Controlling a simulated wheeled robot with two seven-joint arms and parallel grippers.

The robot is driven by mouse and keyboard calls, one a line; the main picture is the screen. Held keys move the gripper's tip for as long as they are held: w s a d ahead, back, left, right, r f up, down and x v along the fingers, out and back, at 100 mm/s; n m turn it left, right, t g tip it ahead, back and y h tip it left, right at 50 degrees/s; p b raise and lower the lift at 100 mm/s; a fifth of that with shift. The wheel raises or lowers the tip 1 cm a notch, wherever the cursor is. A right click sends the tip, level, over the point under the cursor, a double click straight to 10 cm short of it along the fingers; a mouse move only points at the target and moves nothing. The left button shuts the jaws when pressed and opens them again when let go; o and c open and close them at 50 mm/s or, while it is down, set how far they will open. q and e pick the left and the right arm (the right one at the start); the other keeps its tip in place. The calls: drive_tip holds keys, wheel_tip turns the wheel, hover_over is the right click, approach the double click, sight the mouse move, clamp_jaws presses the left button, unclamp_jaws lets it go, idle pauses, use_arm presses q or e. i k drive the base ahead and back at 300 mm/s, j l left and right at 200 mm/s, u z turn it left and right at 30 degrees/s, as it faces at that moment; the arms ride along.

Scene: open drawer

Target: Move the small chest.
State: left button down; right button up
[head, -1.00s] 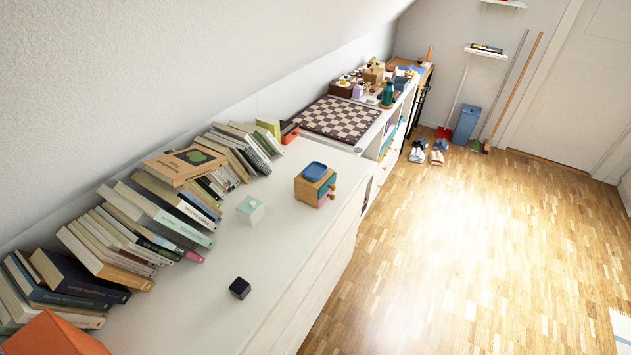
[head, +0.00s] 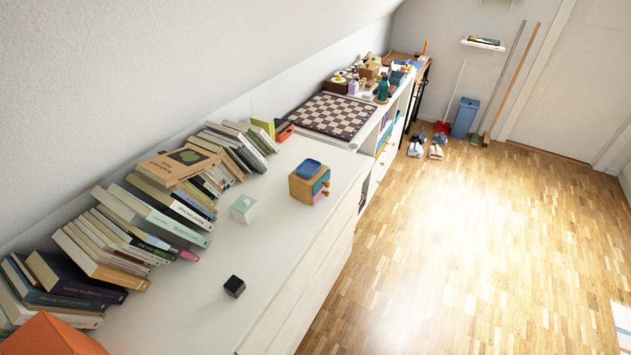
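The small chest (head: 304,188) is a wooden box with coloured drawer fronts, teal and pink, facing right, with small knobs. It stands upright on the white dresser top (head: 270,255), near its right edge. A blue tray-like item (head: 308,168) lies on top of the chest. Neither of my grippers shows in the head view.
A black cube (head: 234,286) and a pale mint-white cube (head: 243,208) stand on the dresser. Leaning books (head: 150,215) line the wall side. An orange object (head: 50,335) is at bottom left. A chessboard (head: 330,115) lies beyond the chest.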

sight(300, 187)
drive_tip(key=i+l+u, duration=0.15)
drive_tip(key=i+l, duration=0.4)
drive_tip(key=i+l+u, duration=0.1)
drive_tip(key=i+l, duration=0.4)
drive_tip(key=l, duration=0.15)
